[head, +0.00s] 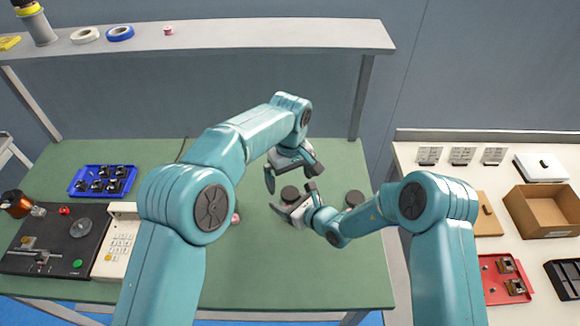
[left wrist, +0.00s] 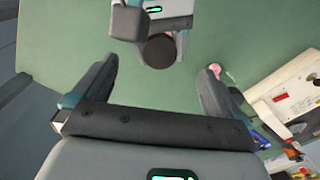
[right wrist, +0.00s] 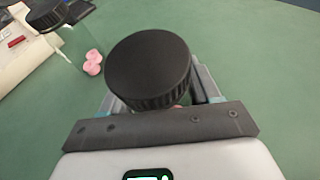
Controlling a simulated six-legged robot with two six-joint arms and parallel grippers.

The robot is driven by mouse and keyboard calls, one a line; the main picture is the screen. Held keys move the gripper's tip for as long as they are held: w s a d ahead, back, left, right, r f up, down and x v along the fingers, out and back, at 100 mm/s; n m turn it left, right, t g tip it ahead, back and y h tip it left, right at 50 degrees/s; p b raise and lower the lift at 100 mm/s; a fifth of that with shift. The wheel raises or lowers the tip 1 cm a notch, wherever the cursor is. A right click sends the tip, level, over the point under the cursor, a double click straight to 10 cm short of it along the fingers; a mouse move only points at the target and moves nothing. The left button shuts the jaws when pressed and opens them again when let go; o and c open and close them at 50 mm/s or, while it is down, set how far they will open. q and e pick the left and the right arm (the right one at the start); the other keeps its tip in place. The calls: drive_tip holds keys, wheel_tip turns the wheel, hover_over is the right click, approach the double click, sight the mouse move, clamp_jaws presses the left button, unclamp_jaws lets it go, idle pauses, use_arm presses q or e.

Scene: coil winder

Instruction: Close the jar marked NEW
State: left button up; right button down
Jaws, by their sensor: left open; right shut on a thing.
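A black, ribbed, round lid (right wrist: 150,68) sits between the fingers of my right gripper (head: 292,198), which is shut on it. The same lid shows in the head view (head: 289,193) and the left wrist view (left wrist: 160,50). I cannot tell whether a jar is under it. Another black lid (right wrist: 46,14), on what looks like a clear jar, is at the top left of the right wrist view. A dark round top (head: 354,198) stands right of my right gripper in the head view. My left gripper (head: 294,176) is open and empty, just beyond the held lid. No NEW marking is readable.
Pink pieces (right wrist: 93,62) lie on the green table (head: 290,270). A cream keypad unit (head: 117,245), black machine (head: 50,240) and blue tray (head: 102,180) are at left. A shelf (head: 240,43) spans the back. The table's front middle is clear.

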use_arm(q)
wheel_tip(320, 180, up, 12)
drive_tip(key=shift+f, duration=0.2)
use_arm(e)
drive_tip(key=shift+c, duration=0.8)
unclamp_jaws()
use_arm(q)
wheel_tip(320, 180, down, 3)
drive_tip(key=b, duration=0.2)
drive_tip(key=shift+b, duration=0.4)
use_arm(e)
drive_tip(key=v, duration=1.6)
drive_tip(key=shift+s+d+r, duration=0.1)
